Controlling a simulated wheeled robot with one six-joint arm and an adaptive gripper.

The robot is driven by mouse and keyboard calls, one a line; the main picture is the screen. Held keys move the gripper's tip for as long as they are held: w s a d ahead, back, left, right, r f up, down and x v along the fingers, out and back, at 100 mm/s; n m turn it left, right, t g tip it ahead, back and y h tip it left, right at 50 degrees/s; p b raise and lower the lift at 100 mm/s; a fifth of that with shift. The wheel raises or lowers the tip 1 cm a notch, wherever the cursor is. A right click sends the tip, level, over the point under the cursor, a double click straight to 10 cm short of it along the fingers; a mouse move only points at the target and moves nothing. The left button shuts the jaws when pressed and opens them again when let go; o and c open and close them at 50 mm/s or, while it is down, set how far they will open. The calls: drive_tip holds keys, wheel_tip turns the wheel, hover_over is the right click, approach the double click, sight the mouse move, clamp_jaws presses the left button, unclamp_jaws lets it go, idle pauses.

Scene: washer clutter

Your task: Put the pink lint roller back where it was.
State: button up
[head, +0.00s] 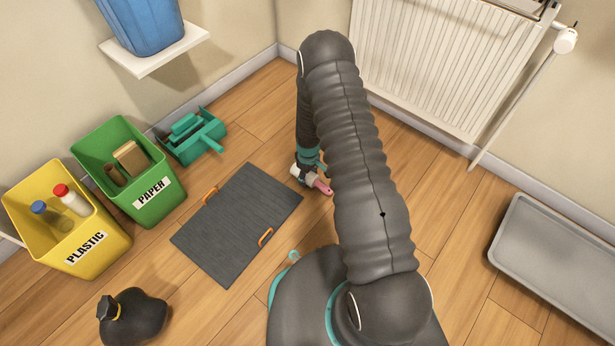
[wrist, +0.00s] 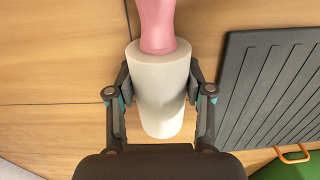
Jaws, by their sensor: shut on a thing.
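The pink lint roller has a white roll (wrist: 160,95) and a pink handle (wrist: 157,22). In the wrist view my gripper (wrist: 160,90) is shut on the white roll, with one finger on each side. In the head view the pink handle (head: 322,187) sticks out to the right below the end of my arm, and the white roll (head: 299,172) shows in part. My arm hides most of my gripper there. I cannot tell whether the roller touches the wooden floor.
A grey ribbed mat (head: 235,225) with orange handles lies left of the roller. Green paper (head: 150,200) and yellow plastic (head: 85,255) bins, a teal dustpan (head: 190,140) and a black bag (head: 133,318) stand further left. A radiator (head: 430,60) is behind; a grey tray (head: 560,260) lies right.

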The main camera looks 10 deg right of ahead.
drive_tip(key=shift+f, duration=0.15)
drive_tip(key=o, duration=1.3)
